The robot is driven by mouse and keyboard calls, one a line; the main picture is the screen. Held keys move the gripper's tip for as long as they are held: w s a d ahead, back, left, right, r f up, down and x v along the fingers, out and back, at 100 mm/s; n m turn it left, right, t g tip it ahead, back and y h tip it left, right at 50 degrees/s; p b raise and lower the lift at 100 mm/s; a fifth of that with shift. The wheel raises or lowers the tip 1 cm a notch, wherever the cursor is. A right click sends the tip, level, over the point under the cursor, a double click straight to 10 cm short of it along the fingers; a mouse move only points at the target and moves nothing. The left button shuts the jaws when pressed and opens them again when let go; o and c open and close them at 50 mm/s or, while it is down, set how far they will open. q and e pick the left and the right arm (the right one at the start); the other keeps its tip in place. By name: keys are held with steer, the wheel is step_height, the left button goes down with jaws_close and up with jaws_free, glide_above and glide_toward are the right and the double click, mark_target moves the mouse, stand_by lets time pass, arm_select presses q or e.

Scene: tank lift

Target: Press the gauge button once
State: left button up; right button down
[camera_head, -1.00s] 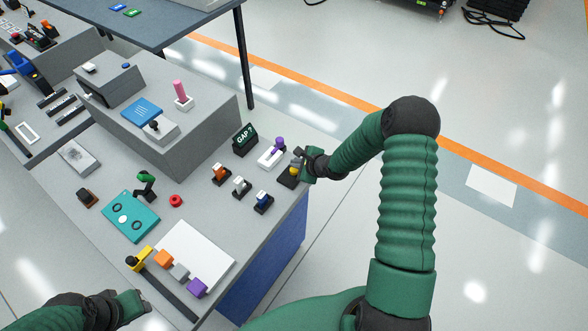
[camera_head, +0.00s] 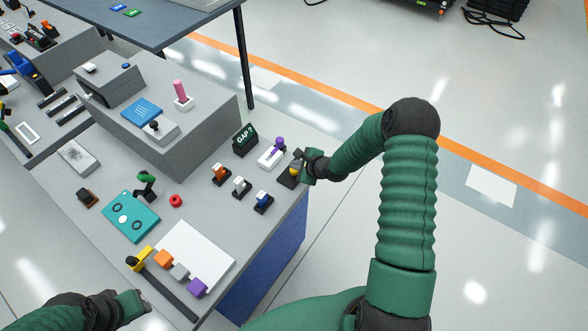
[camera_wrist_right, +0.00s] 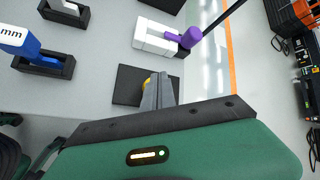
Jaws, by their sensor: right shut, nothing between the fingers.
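A small yellow button (camera_wrist_right: 147,82) shows on a black base (camera_wrist_right: 130,85) in the right wrist view, partly hidden by my fingers. In the head view the black base (camera_head: 286,182) sits at the right corner of the near bench, with a bit of yellow above it. My right gripper (camera_head: 298,164) is shut and empty, its fingertips over this base. In the right wrist view the closed fingers (camera_wrist_right: 160,90) lie right beside the yellow button; I cannot tell whether they touch it. A dark "GAP ?" display (camera_head: 244,139) stands nearby. My left gripper (camera_head: 138,303) is at the lower left, away from the base.
A white block with a purple knob (camera_head: 278,143) stands close beside the black base. Blue (camera_head: 262,198), white (camera_head: 240,184) and orange (camera_head: 220,173) switches stand to its left. A grey raised box (camera_head: 180,125) is behind. Open floor lies to the right.

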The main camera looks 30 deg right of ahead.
mark_target(296, 171)
steer(key=shift+f, duration=0.5)
stand_by(0.6)
stand_by(0.3)
steer(key=shift+r+p, duration=0.7)
steer(key=shift+r, duration=0.15)
step_height(296, 171, up, 5)
steer(key=p, duration=0.5)
steer(key=shift+r, duration=0.1)
